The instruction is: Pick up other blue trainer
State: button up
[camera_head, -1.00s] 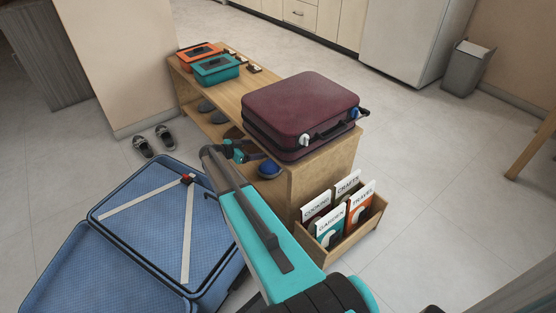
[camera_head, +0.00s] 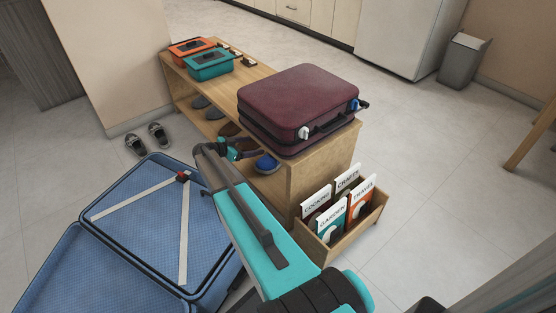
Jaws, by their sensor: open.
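A blue trainer (camera_head: 266,164) sits at the near end of the low shelf inside the wooden bench (camera_head: 320,155), under the maroon suitcase. My gripper (camera_head: 242,151) is at the open side of the bench, just left of the blue trainer and close to brown shoes (camera_head: 229,129). The jaws are small in view and partly hidden by my own arm; they are open, and nothing shows in them. Whether they touch any shoe cannot be told.
Grey-blue shoes (camera_head: 201,102) stand farther along the shelf. The maroon suitcase (camera_head: 297,105), a teal box (camera_head: 209,64) and an orange box (camera_head: 190,48) sit on top. An open blue suitcase (camera_head: 140,220) lies left; a book crate (camera_head: 345,240) stands right.

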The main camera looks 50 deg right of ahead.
jog(key=b, duration=0.7)
send_near(269, 155)
jog(key=shift+s+a+r, duration=0.2)
jog(key=shift+a+r, duration=0.35)
jog(key=shift+r, duration=0.35)
jog(key=b+x, duration=0.2)
jog(key=x, duration=0.5)
jog(key=shift+d+f, duration=0.2)
jog(key=shift+d, duration=0.55)
jog(key=shift+d+f+b, duration=0.1)
jog(key=shift+f+b, duration=0.05)
jog(key=shift+b, duration=0.15)
jog(key=shift+b+x, duration=0.95)
jog(key=shift+x, duration=0.2)
jog(key=shift+b+x, duration=0.6)
jog(key=shift+x, duration=0.75)
jog(key=shift+c, duration=0.4)
